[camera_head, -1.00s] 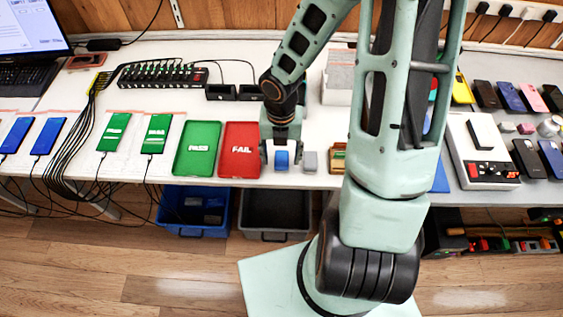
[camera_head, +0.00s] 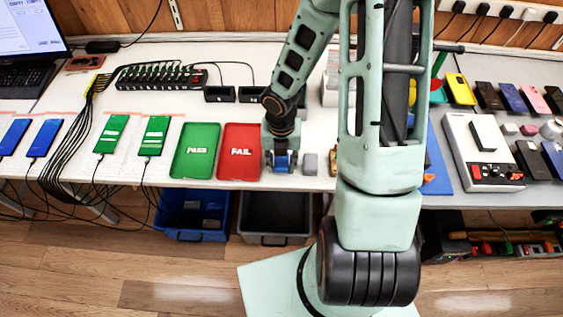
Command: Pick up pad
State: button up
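A small blue block, likely the pad (camera_head: 281,166), sits near the front edge of the white table, right of the red FAIL tray (camera_head: 239,174). My gripper (camera_head: 281,161) points down over it, with one finger on each side. The fingers look closed in against the block's sides and cover part of it. The block appears to be at table height; I cannot tell whether it has left the surface. A similar grey block (camera_head: 310,163) lies just to the right, apart from the gripper.
A green PASS tray (camera_head: 195,172) is left of the red tray. Phones on cables and a black hub (camera_head: 162,77) stand further left. A white device (camera_head: 482,155) and several phones are at the right. A blue bin (camera_head: 193,228) and a dark bin (camera_head: 273,234) sit below the table.

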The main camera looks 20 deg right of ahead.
aim_at(279, 165)
jog(key=c, duration=0.4)
jog(key=shift+r+p, duration=0.3)
jog(key=shift+r, duration=0.35)
jog(key=r, duration=0.1)
jog(key=r+p, duration=0.1)
jog(key=r, duration=0.1)
jog(key=shift+a, duration=0.3)
jog(key=a+r, duration=0.3)
jog(key=a, duration=0.1)
jog(key=a+r, duration=0.2)
jog(key=a, duration=0.3)
jog(key=s+a+r+p, duration=0.1)
jog(key=a+r, duration=0.2)
jog(key=a, duration=0.1)
jog(key=shift+a+r, duration=0.2)
jog(key=shift+r, duration=0.15)
